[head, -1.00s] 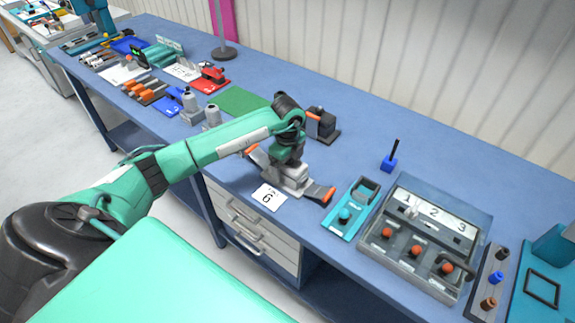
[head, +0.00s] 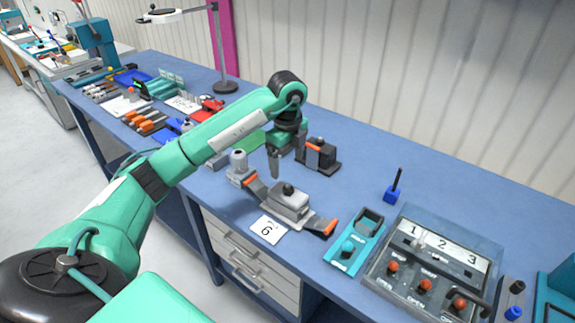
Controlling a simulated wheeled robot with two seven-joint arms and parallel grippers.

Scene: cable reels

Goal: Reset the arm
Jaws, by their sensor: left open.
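My left arm is green and reaches in from the left over the blue workbench (head: 400,155). My left gripper (head: 284,163) points down and is open and empty. It hangs in the air just behind a grey fixture (head: 290,203) with orange-tipped ends and a black knob. The far finger is partly hidden against the parts behind it. My right gripper is not in view.
A white card marked 6 (head: 268,229) lies before the fixture. A black and orange block (head: 318,155) stands behind it. A teal box (head: 355,243) and a numbered switch panel (head: 430,265) are at right.

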